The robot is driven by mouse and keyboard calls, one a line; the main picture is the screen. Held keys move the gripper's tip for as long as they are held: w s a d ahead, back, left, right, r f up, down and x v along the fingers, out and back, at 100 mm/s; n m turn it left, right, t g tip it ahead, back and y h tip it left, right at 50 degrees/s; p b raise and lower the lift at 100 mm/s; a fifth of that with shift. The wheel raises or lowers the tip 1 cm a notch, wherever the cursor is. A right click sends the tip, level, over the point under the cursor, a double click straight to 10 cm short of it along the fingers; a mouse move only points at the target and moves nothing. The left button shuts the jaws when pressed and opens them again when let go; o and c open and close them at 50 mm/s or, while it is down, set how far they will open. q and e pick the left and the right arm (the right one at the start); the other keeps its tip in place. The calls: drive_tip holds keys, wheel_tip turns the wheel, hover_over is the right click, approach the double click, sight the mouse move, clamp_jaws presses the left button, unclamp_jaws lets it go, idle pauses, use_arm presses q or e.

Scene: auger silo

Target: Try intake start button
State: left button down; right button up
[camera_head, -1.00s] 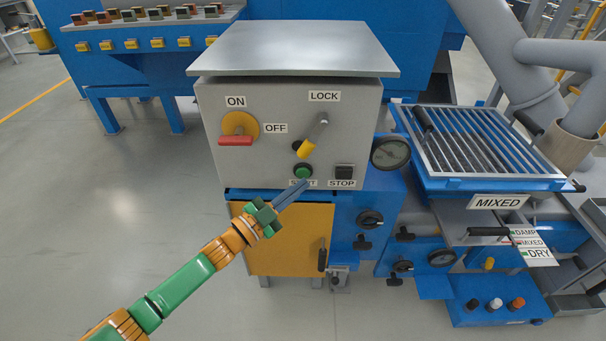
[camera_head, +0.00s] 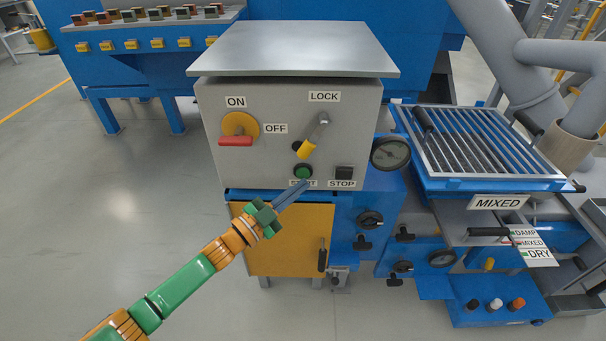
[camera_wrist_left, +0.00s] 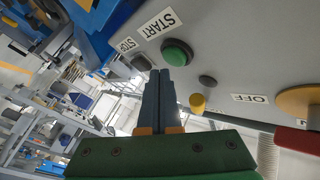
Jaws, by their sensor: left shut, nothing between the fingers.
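The green start button (camera_head: 303,172) is on the grey control box (camera_head: 270,165), above the partly covered START label. It also shows in the left wrist view (camera_wrist_left: 177,52), just beyond my fingertips. My left gripper (camera_head: 304,184) is shut and empty, its fingertips just below the button in the head view. In the left wrist view the shut fingers (camera_wrist_left: 159,74) point toward the panel beside the button. I cannot tell whether they touch the panel. The button looks raised in its dark ring. My right gripper is not in view.
A dark STOP button (camera_head: 345,172) sits right of the start button. A yellow-tipped lock lever (camera_head: 308,148) hangs just above it. A red-handled ON/OFF switch (camera_head: 236,140) is at the upper left.

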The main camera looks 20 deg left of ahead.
use_arm(q)
drive_tip(key=shift+w, duration=0.1)
idle(0.5)
drive_tip(key=shift+w+a, duration=0.1)
drive_tip(key=shift+w, duration=0.25)
drive_tip(key=shift+w+a+b, duration=0.15)
drive_tip(key=shift+w+b, duration=0.3)
drive_tip(key=shift+b, duration=0.15)
idle(0.5)
drive_tip(key=shift+s, duration=0.1)
idle(0.4)
drive_tip(key=shift+s+d+p, duration=0.25)
drive_tip(key=shift+s+p, duration=0.45)
drive_tip(key=shift+s, duration=0.05)
